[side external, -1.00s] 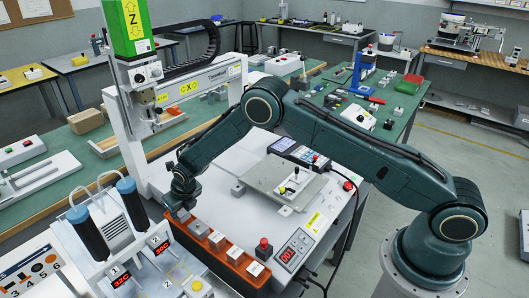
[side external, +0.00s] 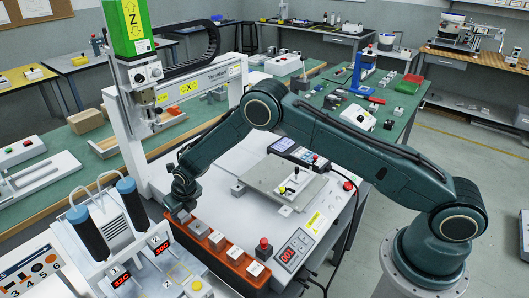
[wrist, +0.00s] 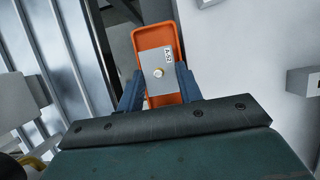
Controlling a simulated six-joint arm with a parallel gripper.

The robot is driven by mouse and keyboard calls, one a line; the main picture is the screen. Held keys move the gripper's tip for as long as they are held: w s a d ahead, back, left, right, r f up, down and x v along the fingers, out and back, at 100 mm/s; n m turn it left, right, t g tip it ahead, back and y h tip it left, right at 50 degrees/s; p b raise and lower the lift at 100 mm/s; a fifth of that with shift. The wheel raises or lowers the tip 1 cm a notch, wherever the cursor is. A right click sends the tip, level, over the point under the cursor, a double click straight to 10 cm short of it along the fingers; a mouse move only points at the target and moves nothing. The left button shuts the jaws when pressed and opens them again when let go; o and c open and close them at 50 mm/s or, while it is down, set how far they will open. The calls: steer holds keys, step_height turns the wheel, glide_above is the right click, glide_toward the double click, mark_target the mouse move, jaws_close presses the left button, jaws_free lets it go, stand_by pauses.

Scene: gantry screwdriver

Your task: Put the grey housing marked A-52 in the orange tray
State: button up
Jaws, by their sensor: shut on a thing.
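The grey housing marked A-52 (wrist: 153,68) shows in the wrist view, with a white label and a round pale knob on its face. My gripper (wrist: 158,82) has its blue fingers closed on the two sides of this housing. The orange tray (wrist: 151,38) lies behind and around the housing in that view. In the side view my gripper (side external: 181,212) points down at the left end of the long orange tray (side external: 225,262), and the held housing is hidden there. I cannot tell whether the housing touches the tray floor.
Several other grey housings (side external: 217,239) stand in a row in the tray. A fixture plate (side external: 275,183) lies on the white table.

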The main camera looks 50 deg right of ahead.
mark_target(182, 212)
steer(key=shift+f, duration=0.3)
stand_by(0.5)
steer(key=o, duration=1.3)
steer(key=shift+c, duration=0.2)
steer(key=shift+r, duration=0.1)
steer(key=shift+r, duration=3.9)
steer(key=shift+r, duration=0.1)
